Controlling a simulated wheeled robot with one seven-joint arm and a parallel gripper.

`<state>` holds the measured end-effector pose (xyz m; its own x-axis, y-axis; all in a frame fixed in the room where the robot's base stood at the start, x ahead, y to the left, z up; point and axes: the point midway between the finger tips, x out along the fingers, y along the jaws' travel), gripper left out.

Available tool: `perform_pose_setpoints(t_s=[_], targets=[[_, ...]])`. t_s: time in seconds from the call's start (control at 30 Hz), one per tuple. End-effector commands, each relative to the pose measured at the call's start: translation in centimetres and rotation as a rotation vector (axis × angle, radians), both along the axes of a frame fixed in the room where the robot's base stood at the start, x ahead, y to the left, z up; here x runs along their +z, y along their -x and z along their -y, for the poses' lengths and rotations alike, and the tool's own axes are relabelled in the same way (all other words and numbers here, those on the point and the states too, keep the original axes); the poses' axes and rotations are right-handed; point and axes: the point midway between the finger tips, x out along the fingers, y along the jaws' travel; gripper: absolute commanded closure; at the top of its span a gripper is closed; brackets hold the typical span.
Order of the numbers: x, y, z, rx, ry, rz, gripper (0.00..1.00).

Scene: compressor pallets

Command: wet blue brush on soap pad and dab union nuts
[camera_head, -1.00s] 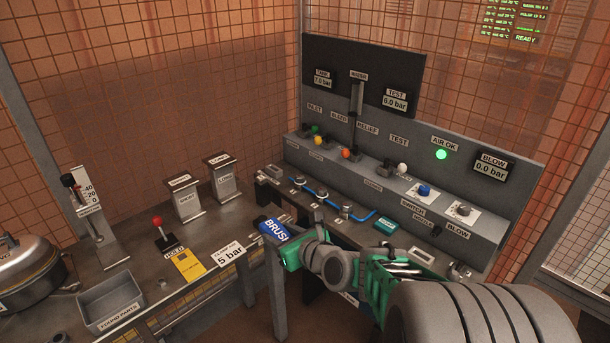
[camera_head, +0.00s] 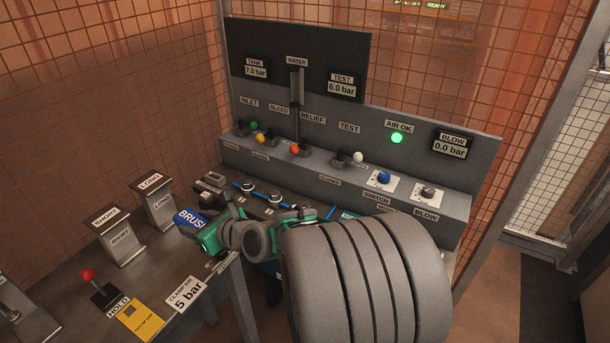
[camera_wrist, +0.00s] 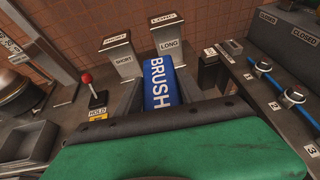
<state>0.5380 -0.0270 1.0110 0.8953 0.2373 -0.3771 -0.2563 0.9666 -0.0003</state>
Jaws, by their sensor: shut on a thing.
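My gripper (camera_head: 204,232) is shut on the blue brush (camera_head: 187,219), whose white BRUSH lettering also shows in the wrist view (camera_wrist: 158,82). The brush is held above the bench, in front of the SHORT and LONG stands. Its bristles are not visible. The ringed fittings on the blue line, which look like the union nuts (camera_head: 247,187), lie right of the brush and apart from it. They show more clearly in the wrist view (camera_wrist: 263,68). A teal-labelled pad (camera_head: 347,214), perhaps the soap pad, is mostly hidden behind my arm.
The SHORT stand (camera_head: 120,240) and LONG stand (camera_head: 155,205) rise left of the brush. A red-knobbed HOLD lever (camera_head: 88,275) stands at the front left. The valve panel (camera_head: 480,160) runs behind, with a green AIR OK lamp (camera_head: 397,138).

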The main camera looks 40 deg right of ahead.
Motion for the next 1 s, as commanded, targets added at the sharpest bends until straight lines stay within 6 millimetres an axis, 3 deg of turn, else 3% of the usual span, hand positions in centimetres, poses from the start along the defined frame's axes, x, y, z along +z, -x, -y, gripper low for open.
perform_pose_setpoints(t_s=[0.17,0.3,0.5,0.6,0.73,1.0], targets=[[-1.2,-2.1,7.4,-0.096,-0.003,-0.001,0.99],[-2.1,-2.8,15.7,-0.195,-0.003,-0.002,0.99],[-3.5,-1.2,27.7,-0.333,-0.002,-0.002,0.99],[-3.9,-0.1,31.4,-0.375,0.001,-0.001,0.99],[-4.2,0.8,33.5,-0.400,0.002,-0.003,0.99],[-6.1,0.8,33.7,-0.402,0.002,-0.001,0.99]])
